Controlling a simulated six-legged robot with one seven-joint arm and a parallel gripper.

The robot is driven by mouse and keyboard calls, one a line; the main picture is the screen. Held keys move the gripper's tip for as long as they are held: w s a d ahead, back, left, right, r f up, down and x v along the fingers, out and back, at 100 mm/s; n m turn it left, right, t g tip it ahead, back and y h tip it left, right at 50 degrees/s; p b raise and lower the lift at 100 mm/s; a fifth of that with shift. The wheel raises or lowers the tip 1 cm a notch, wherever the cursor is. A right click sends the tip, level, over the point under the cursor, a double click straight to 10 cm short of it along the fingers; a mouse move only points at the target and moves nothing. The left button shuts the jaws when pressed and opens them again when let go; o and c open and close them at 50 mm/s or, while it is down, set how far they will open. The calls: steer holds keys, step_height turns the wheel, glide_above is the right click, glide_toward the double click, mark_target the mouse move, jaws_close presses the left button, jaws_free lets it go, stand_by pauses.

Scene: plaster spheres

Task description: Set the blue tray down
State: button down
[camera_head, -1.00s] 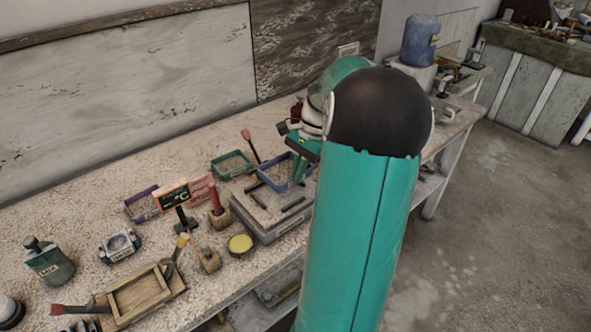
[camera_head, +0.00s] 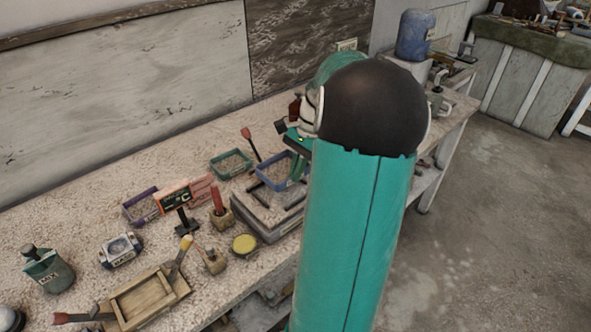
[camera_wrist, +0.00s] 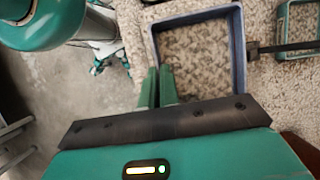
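The blue tray (camera_head: 262,184) is a shallow rectangular tray over the bench, behind the grey box, in the head view. In the wrist view the blue tray (camera_wrist: 240,45) lies ahead of my gripper, with a speckled surface showing inside its rim. My gripper (camera_wrist: 158,75) has its two green fingers close together on the tray's left wall, near the near left corner. In the head view my gripper (camera_head: 297,165) is at the tray's right side, partly hidden by my arm. The tray looks about level. I cannot tell whether its underside touches the bench.
A green tray (camera_head: 231,164) and a red-handled tool (camera_head: 250,140) are close by on the left. The grey box (camera_head: 265,222) with dark bars on top is in front. A purple tray (camera_head: 140,208), signs and several tools fill the bench's left part.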

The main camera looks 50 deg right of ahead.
steer(key=shift+w+a, duration=0.15)
steer(key=shift+w, duration=0.25)
steer(key=shift+f, duration=2.75)
steer(key=shift+s, duration=0.35)
steer(key=shift+f, duration=0.8)
steer(key=c, duration=1.6)
jaws_free()
steer(key=shift+r, duration=0.1)
